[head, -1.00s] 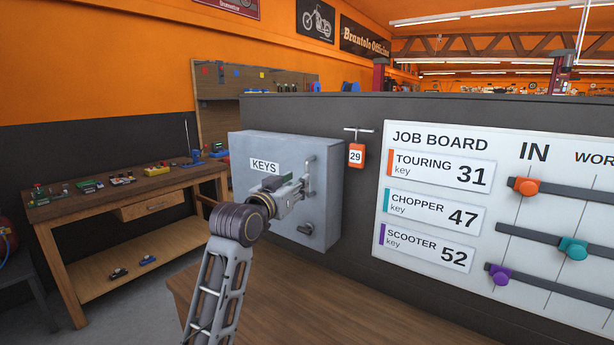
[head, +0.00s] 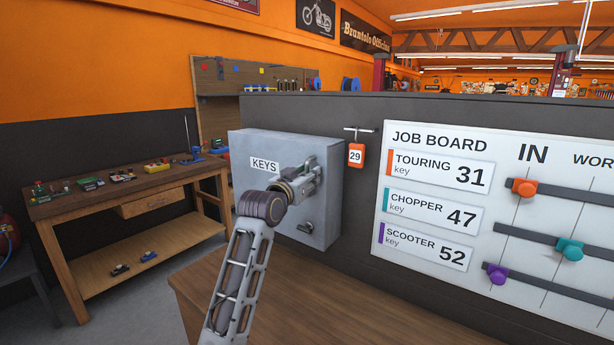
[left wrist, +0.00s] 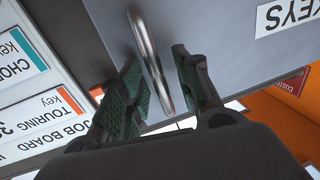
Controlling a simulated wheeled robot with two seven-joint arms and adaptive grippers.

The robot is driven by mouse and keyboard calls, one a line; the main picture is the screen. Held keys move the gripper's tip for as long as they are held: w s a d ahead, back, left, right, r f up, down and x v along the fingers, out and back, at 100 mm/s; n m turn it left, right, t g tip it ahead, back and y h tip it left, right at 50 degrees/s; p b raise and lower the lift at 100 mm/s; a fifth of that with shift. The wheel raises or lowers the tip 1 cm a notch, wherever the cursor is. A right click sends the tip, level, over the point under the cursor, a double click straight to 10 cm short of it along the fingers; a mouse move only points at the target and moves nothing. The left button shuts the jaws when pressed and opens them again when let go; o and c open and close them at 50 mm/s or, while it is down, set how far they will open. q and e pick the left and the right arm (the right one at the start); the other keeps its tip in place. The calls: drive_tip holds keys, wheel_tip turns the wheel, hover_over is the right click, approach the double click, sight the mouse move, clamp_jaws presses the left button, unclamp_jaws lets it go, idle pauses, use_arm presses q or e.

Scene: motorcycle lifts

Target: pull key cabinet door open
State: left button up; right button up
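The grey key cabinet (head: 247,178), marked KEYS, is on the dark wall in the head view, its door shut. The door also shows in the left wrist view (left wrist: 225,40). The metal bar handle (left wrist: 150,60) stands upright on the door's right part. My left gripper (head: 312,172) is at the handle, mostly covering it in the head view. In the left wrist view my left gripper (left wrist: 160,95) is open, its fingers on either side of the handle, with a gap visible. A small latch knob (head: 306,228) sits lower on the door. My right gripper is not in view.
An orange tag 29 (head: 356,155) hangs from a hook right of the cabinet. The job board (head: 385,225) with sliders is further right. A wooden counter (head: 330,300) lies below, and a workbench (head: 130,190) stands left.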

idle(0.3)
use_arm(q)
clamp_jaws()
drive_tip(key=shift+a, duration=0.1)
idle(0.4)
